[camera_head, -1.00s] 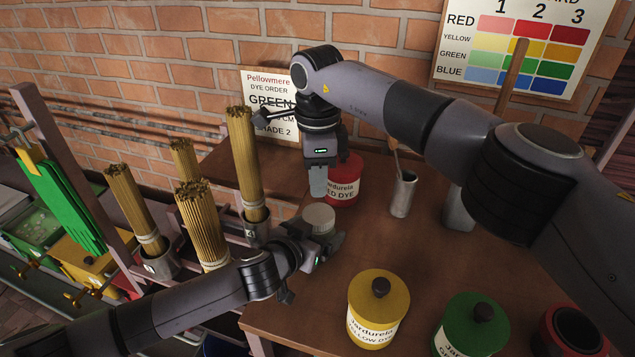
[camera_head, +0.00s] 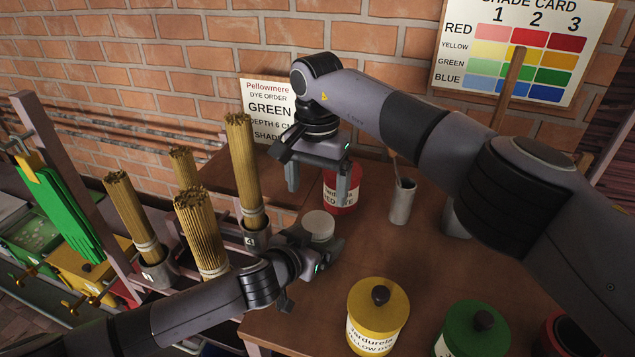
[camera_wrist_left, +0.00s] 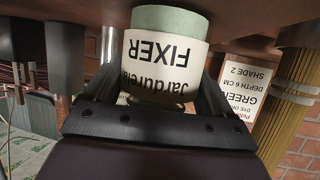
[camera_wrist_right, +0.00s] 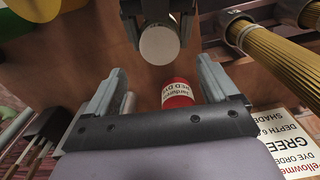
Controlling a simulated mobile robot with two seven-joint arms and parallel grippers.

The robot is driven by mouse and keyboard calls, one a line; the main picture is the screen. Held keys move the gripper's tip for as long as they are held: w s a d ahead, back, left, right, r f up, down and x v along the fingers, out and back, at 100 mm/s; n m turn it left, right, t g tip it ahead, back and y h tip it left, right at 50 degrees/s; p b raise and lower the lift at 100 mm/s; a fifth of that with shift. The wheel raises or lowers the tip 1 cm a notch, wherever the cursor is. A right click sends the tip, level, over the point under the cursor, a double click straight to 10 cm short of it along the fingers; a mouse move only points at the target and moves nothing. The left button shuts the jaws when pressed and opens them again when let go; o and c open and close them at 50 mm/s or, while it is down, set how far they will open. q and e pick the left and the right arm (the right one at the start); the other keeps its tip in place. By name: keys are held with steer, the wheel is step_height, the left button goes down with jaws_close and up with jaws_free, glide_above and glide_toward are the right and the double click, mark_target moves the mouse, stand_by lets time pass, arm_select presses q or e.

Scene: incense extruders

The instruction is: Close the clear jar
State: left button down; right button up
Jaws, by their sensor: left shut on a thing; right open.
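The clear jar (camera_head: 319,226) stands on the table, upright, with a flat pale round top and no visible knob. I cannot tell whether that top is a lid or the jar's mouth. In the left wrist view the jar (camera_wrist_left: 165,50) appears upside down, with a white FIXER label. My left gripper (camera_head: 318,238) is shut around its side. My right gripper (camera_head: 318,188) is open and empty, fingers down, above and behind the jar. The right wrist view shows the jar's pale top (camera_wrist_right: 159,45) beyond the open fingers. No separate lid is clearly visible.
A red dye jar (camera_head: 341,198) stands just behind my right fingers. A grey cup (camera_head: 402,203) holds a stick. Yellow (camera_head: 377,315) and green (camera_head: 473,330) lidded jars stand in front. Incense bundles (camera_head: 202,230) stand at the left.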

mark_target(318, 221)
steer(key=shift+n, duration=0.6)
steer(key=shift+f, duration=0.1)
steer(key=shift+f, duration=3.95)
steer(key=c, duration=1.1)
